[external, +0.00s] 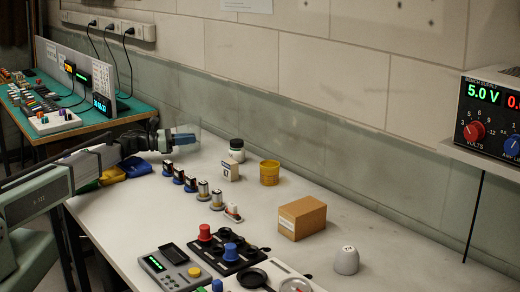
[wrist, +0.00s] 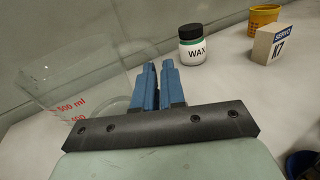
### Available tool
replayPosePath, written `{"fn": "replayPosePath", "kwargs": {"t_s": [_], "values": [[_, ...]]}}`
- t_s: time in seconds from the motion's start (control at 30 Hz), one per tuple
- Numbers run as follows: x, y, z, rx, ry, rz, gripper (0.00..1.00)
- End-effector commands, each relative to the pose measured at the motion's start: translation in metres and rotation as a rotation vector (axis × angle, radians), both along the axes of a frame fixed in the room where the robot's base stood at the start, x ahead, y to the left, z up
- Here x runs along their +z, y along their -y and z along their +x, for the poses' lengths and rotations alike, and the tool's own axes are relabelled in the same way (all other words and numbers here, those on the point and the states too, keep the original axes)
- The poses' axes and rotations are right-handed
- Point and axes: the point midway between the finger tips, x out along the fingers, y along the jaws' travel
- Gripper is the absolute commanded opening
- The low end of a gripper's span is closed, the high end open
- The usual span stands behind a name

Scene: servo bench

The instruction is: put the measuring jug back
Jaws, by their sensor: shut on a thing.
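The measuring jug (wrist: 62,92) is clear, with red ml markings, and fills the left of the wrist view. In the external view it shows faintly as a clear shape (external: 190,128) at my gripper (external: 182,138), near the back wall. My gripper's blue fingers (wrist: 157,84) are close together at the jug's right side and shut on it. The exact part held between the fingers is hard to make out. Whether the jug touches the bench is not clear.
A WAX jar (wrist: 192,46), a SERVO box (wrist: 275,45) and a yellow tub (external: 269,173) stand beyond the gripper. A row of small servos (external: 191,185) stands in front. A cardboard box (external: 302,218) and control panels (external: 170,268) lie nearer. Bench lies clear between tub and cardboard box.

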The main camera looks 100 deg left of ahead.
Motion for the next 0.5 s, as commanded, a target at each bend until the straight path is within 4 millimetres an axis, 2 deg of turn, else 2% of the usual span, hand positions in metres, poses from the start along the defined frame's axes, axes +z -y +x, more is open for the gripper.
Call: {"fn": "replayPosePath", "kwargs": {"t_s": [0.13, 0.17, 0.2, 0.4, 0.5], "values": [[-0.0025, 0.0000, 0.0000, 0.000, 0.001, 0.000, 0.00], [-0.0031, 0.0000, 0.0000, 0.000, 0.000, 0.000, 0.11], [-0.0028, 0.0000, 0.0000, 0.000, 0.000, 0.000, 0.15], [-0.0028, 0.0000, 0.0000, 0.000, 0.000, 0.000, 0.34], [-0.0028, 0.0000, 0.0000, 0.000, 0.000, 0.000, 0.35]]}}
